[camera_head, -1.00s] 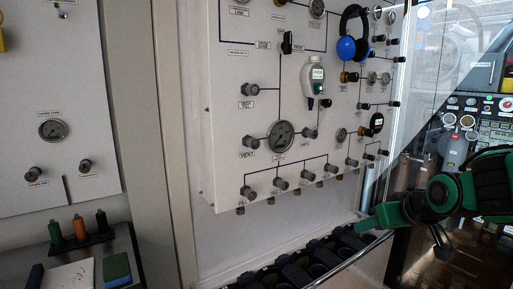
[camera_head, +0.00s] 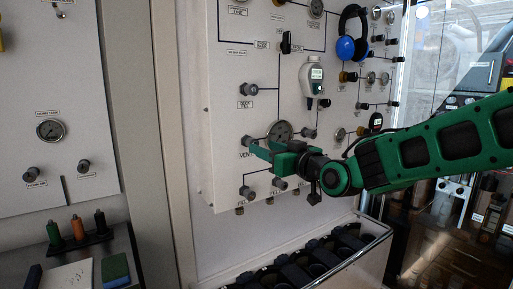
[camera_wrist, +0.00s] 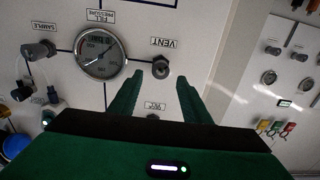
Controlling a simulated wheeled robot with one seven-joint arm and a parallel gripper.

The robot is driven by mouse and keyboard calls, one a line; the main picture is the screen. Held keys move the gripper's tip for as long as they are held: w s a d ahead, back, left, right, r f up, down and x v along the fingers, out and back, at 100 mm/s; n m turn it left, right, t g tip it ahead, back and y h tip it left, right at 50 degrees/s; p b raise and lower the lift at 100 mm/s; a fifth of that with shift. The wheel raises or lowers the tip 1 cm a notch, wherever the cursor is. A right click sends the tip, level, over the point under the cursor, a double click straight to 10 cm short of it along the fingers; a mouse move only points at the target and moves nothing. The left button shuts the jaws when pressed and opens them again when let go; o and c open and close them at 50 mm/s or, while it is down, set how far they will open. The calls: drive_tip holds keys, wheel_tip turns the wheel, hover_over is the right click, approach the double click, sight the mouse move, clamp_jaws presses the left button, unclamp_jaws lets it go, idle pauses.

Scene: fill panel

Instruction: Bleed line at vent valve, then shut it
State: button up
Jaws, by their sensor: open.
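The vent valve's dark knob (camera_wrist: 160,67) stands out from the white panel beside its VENT label (camera_wrist: 163,43) in the wrist view, which looks upside down. In the head view, the knob (camera_head: 246,143) shows above the partly covered VENT label (camera_head: 245,155). My gripper (camera_head: 264,158) is open and empty in front of the panel, close to the vent valve. In the wrist view, the knob lies just beyond and between the spread fingertips of my gripper (camera_wrist: 157,80). I see no contact. The fill pressure gauge (camera_wrist: 100,53) is beside the valve.
Other knobs sit close by, including a sample valve (camera_wrist: 38,50) and a lower-row knob (camera_head: 246,191). A handheld meter (camera_head: 314,80) and blue headphones (camera_head: 346,48) hang on the panel. A bin rack (camera_head: 345,258) stands below.

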drive_tip(key=shift+x, duration=2.65)
drive_tip(key=shift+c, duration=0.3)
drive_tip(key=c, duration=1)
